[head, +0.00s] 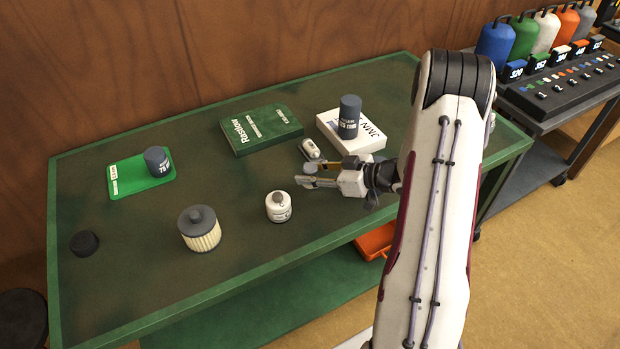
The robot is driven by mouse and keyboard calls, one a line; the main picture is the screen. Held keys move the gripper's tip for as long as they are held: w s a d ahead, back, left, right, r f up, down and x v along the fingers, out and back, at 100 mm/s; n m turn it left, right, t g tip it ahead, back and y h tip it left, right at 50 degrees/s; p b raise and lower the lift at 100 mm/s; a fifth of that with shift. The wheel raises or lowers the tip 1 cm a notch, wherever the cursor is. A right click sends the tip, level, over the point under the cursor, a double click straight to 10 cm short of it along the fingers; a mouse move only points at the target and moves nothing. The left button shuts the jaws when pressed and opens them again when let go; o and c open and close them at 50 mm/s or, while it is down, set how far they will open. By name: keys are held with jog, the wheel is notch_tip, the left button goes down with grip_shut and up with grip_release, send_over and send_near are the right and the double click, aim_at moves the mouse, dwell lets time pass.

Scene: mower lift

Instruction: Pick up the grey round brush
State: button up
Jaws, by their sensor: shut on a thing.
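My gripper (307,176) reaches in from the right, low over the middle of the green table. Its fingers are shut on a small grey round thing (309,168), which I take to be the grey round brush. The fingers hide much of it, and bristles are too small to make out. I cannot tell whether it touches the tabletop.
A white canister (279,207) stands just left of my gripper, and a small white item (311,148) lies behind it. A cream ribbed filter (200,230), black cap (85,243), green book (262,130) and white box (350,138) share the table (130,215).

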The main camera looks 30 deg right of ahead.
aim_at(310, 167)
jog(key=shift+r, duration=3.55)
